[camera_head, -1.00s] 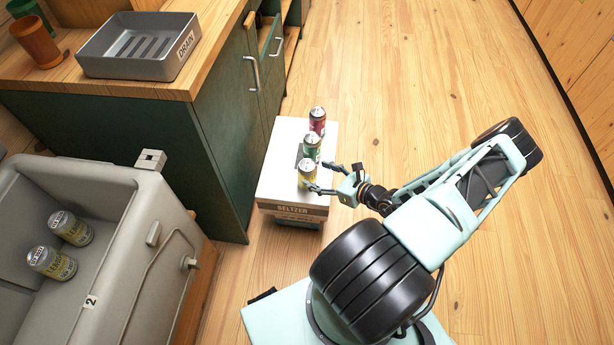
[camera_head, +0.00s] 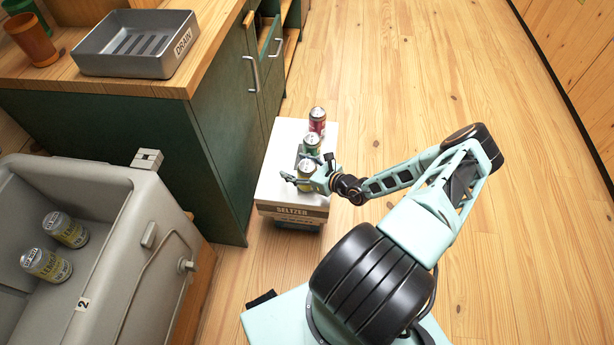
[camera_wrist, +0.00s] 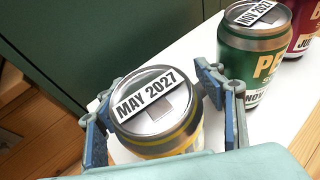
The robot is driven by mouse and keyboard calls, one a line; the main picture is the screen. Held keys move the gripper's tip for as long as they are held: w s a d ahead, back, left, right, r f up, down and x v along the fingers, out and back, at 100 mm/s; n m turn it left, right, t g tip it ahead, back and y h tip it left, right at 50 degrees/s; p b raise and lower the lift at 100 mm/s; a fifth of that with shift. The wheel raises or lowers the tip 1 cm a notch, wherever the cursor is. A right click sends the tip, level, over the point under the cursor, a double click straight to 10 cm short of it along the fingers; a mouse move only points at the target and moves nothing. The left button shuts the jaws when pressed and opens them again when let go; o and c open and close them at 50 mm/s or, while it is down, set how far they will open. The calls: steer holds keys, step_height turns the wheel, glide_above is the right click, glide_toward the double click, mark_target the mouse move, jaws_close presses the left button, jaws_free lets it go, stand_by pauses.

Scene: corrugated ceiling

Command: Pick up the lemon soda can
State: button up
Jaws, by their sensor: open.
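The lemon soda can (camera_head: 306,168), silver with yellow, stands upright at the near end of a white box top. In the wrist view the can (camera_wrist: 157,113) shows a "MAY 2027" label on its lid. My gripper (camera_head: 309,180) is open, with its fingers around the can; in the wrist view the gripper's fingers (camera_wrist: 160,112) lie on its left and right sides. I cannot tell whether they touch it. The can's lower part is hidden behind my gripper.
A green can (camera_head: 311,144) and a red can (camera_head: 317,121) stand behind on the seltzer box (camera_head: 275,165). A grey cooler (camera_head: 150,205) at left holds two yellow-silver cans (camera_head: 46,264). A green cabinet (camera_head: 215,140) is close to the box's left side. Floor at right is clear.

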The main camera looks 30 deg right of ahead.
jaws_close()
stand_by(0.3)
steer(key=shift+r, duration=0.1)
stand_by(0.5)
